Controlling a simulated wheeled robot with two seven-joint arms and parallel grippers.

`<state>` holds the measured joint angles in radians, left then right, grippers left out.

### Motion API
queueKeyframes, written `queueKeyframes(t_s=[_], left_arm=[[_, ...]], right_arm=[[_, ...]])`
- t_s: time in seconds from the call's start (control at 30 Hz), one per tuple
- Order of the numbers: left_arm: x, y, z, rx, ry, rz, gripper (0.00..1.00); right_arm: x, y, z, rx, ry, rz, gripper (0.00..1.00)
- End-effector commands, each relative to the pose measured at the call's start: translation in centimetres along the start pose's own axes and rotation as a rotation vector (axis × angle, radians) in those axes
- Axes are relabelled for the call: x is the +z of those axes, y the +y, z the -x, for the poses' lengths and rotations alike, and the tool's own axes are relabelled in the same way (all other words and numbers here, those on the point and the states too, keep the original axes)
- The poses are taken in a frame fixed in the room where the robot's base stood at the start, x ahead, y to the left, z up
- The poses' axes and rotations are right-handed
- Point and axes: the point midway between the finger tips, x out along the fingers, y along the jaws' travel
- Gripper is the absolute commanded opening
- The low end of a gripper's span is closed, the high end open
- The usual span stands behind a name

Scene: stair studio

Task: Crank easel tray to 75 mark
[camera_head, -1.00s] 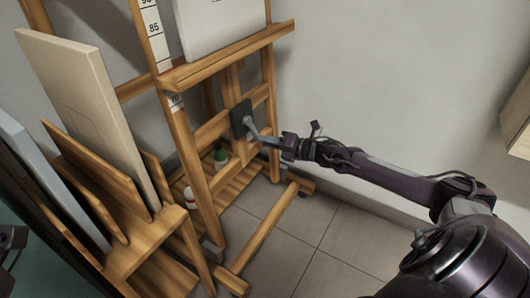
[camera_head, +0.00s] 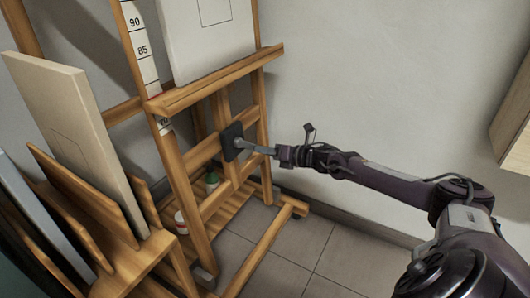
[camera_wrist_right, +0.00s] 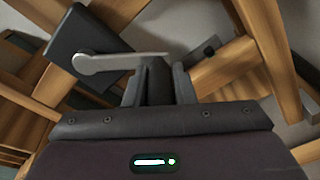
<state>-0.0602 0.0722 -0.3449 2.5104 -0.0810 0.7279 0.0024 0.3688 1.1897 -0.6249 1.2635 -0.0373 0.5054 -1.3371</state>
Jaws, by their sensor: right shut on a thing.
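The wooden easel (camera_head: 192,165) stands left of centre in the head view. Its tray (camera_head: 215,80) crosses a white scale strip (camera_head: 141,48) showing 90 and 85 above the tray. A red mark is just above the tray, and a partly covered number shows below. The grey crank handle (camera_head: 257,148) extends right from a dark box (camera_head: 232,141). My right gripper (camera_head: 275,152) is shut on the handle's outer end. In the right wrist view, the crank arm (camera_wrist_right: 120,61) reaches between the fingers (camera_wrist_right: 158,88). My left gripper is not in view.
A pale canvas (camera_head: 208,35) rests on the tray. A wooden rack (camera_head: 75,205) with panels (camera_head: 72,120) stands close on the left. Bottles (camera_head: 211,182) sit on the easel's lower shelf. The tiled floor right of the easel is clear. A wooden edge (camera_head: 515,125) is at far right.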

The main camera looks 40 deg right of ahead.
Motion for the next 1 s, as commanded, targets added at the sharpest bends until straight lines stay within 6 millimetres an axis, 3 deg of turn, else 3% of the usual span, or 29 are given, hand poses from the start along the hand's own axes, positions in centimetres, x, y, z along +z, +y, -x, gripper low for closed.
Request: queueKeyframes(t_s=[0.3,0.33,0.5,0.8,0.93,1.0], left_arm=[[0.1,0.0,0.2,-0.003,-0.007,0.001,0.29],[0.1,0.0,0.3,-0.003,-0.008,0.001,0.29],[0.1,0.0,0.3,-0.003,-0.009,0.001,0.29],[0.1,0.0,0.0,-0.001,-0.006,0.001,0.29],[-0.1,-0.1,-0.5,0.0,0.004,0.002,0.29],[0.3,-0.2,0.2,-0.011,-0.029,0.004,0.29]], right_arm=[[0.7,-0.1,0.1,-0.006,-0.014,0.004,0.0],[0.7,-0.1,0.1,-0.006,-0.014,0.004,0.26],[0.5,-0.1,0.1,-0.004,-0.009,0.002,0.45],[0.2,0.0,0.2,-0.002,-0.004,0.0,0.45],[0.2,0.0,1.3,-0.004,-0.002,0.0,0.45],[0.3,0.0,2.3,-0.006,-0.002,0.001,0.45]])
